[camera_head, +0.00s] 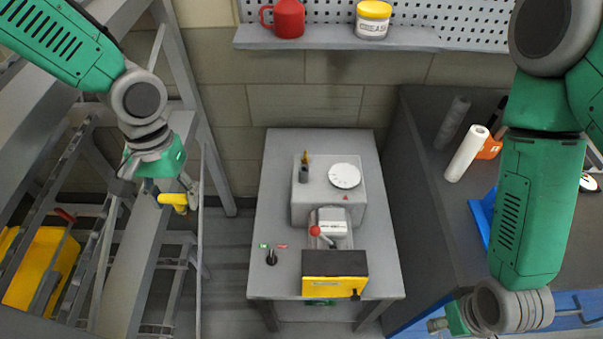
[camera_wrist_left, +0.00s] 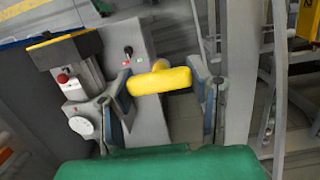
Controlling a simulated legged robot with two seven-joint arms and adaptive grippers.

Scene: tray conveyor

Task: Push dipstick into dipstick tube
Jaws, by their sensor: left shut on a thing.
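My left gripper (camera_head: 183,200) is shut on a yellow T-shaped handle, which looks like the dipstick (camera_head: 172,199). The handle also shows between the two fingers in the left wrist view (camera_wrist_left: 160,82); any thin rod below it cannot be made out. The gripper is in the air left of the grey machine, apart from it. A short dark upright tube (camera_head: 304,174) with a brass-coloured piece at its top stands on the back left of the machine; it may be the dipstick tube. My right gripper (camera_head: 440,325) is low at the right, only partly visible, and its fingers are unclear.
The grey machine table (camera_head: 275,205) carries a white dial (camera_head: 344,176), a red-knobbed lever (camera_head: 315,231), a black switch (camera_head: 271,257) and a yellow-fronted box (camera_head: 335,265). A metal rack (camera_head: 160,240) stands at the left, a dark bench (camera_head: 425,160) at the right.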

